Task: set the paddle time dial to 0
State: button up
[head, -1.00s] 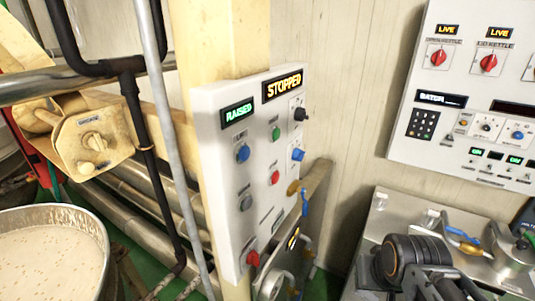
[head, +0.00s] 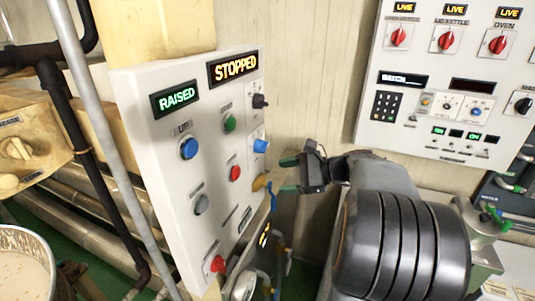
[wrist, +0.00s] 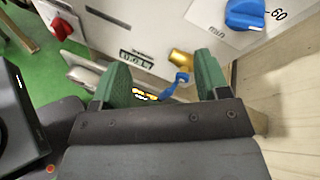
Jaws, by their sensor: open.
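A white control panel (head: 150,130) with lit signs RAISED and STOPPED stands left of my arm in the head view. On its right part is a blue dial (head: 260,146), below a black knob (head: 260,101). In the wrist view the blue dial (wrist: 245,14) is at the top right with "60" printed beside it; its label is not readable, so I cannot confirm it is the paddle time dial. My gripper (head: 289,174) is open and empty, just right of and below the dial, apart from it. Its green fingers show in the wrist view (wrist: 163,75).
A second panel (head: 450,80) with red switches hangs on the right wall. A pale pole (head: 95,110) and pipes stand left. A kettle (head: 25,262) is at lower left.

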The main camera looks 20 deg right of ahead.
aim_at(262, 147)
jog(key=w+d+r+m+t, duration=0.1)
jog(key=d+r+m+t, duration=0.3)
jog(key=d, duration=0.4)
jog(key=p+x, duration=0.2)
jog(key=x, duration=1.1)
jog(key=shift+f+t+y, duration=0.15)
jog(key=shift+t+y, duration=0.15)
jog(key=shift+a, duration=0.1)
jog(key=c, duration=0.9)
